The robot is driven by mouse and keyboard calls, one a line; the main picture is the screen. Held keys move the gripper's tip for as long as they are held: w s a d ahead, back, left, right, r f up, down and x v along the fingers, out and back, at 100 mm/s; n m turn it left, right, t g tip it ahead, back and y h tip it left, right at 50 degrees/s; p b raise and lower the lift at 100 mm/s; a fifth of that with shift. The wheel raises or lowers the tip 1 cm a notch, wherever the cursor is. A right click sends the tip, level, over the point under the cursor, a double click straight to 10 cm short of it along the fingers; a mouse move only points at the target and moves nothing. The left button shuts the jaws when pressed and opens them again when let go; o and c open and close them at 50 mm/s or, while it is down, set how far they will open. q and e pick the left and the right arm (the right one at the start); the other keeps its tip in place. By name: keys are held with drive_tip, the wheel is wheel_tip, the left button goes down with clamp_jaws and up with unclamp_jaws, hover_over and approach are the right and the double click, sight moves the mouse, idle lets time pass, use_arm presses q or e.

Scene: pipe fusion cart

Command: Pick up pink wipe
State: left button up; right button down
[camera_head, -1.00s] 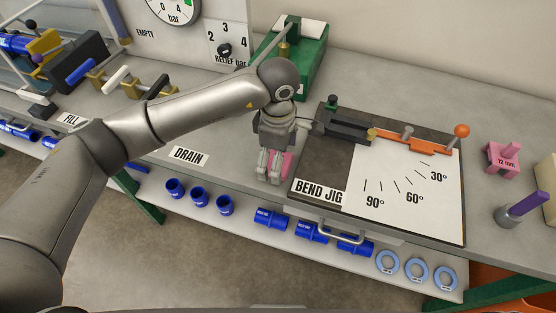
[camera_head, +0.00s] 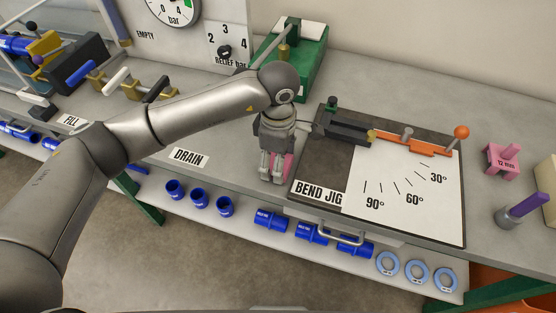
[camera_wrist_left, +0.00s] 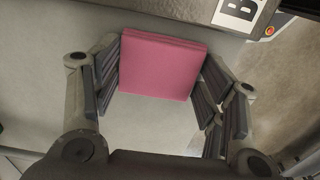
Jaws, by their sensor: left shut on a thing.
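The pink wipe (camera_wrist_left: 162,65) is a flat, folded square in the left wrist view, between the two fingers of my left gripper (camera_wrist_left: 165,85). The fingers press against its left and right edges. In the head view only a strip of the pink wipe (camera_head: 288,166) shows beside the fingers of my left gripper (camera_head: 270,172), which points down at the cart top between the DRAIN label and the bend jig. The rest of the wipe is hidden there. I cannot tell whether it is clear of the surface. My right gripper is in neither view.
The bend jig board (camera_head: 408,200) lies just right of the gripper. A green box (camera_head: 306,62) stands behind it. A pink 12 mm block (camera_head: 502,160) and a purple-handled tool (camera_head: 522,210) are at right. Blue fittings (camera_head: 198,201) sit on the lower shelf. The top around the DRAIN label (camera_head: 188,157) is clear.

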use_arm(q)
drive_tip(key=shift+r+b, duration=0.4)
drive_tip(key=shift+r, duration=0.2)
drive_tip(key=shift+w+r+b, duration=0.1)
drive_tip(key=shift+r+b, duration=0.35)
drive_tip(key=shift+r, duration=0.25)
drive_tip(key=s+a+r+b, duration=0.3)
drive_tip(key=s+a+r, duration=0.6)
drive_tip(key=a+r, duration=0.1)
drive_tip(key=shift+s+r, duration=0.15)
drive_tip(key=shift+s, duration=0.25)
drive_tip(key=shift+a, duration=0.1)
